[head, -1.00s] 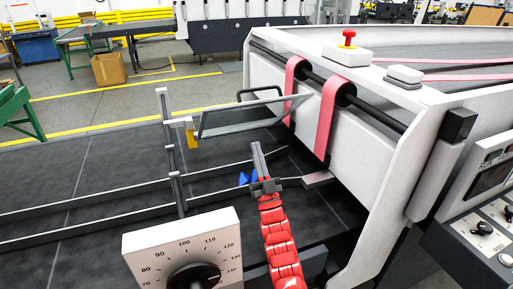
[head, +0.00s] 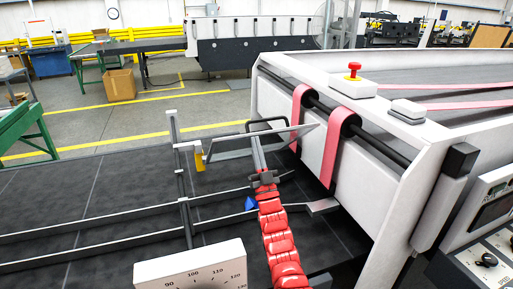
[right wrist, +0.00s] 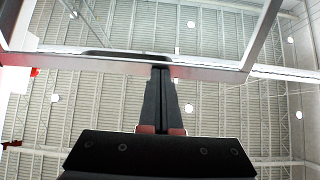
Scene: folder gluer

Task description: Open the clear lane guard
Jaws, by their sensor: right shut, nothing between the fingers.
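The clear lane guard (head: 230,146) is a see-through panel in a grey frame, sitting tilted over the dark lane beside the white machine side. A black loop handle (head: 266,123) is at its upper edge. My right gripper (head: 256,142), on a red arm, is shut and empty. Its fingertips overlap the guard's frame in the head view. In the right wrist view the shut fingers (right wrist: 160,72) point up and meet the guard's long frame bar (right wrist: 105,60) from below. Whether they touch it is unclear. My left gripper is out of view.
Parallel metal rails (head: 100,223) and an upright post (head: 181,170) stand left of my arm. A blue wedge (head: 250,203) lies by the arm. A dial box (head: 165,270) is at the front. The machine with pink belts (head: 335,150) fills the right.

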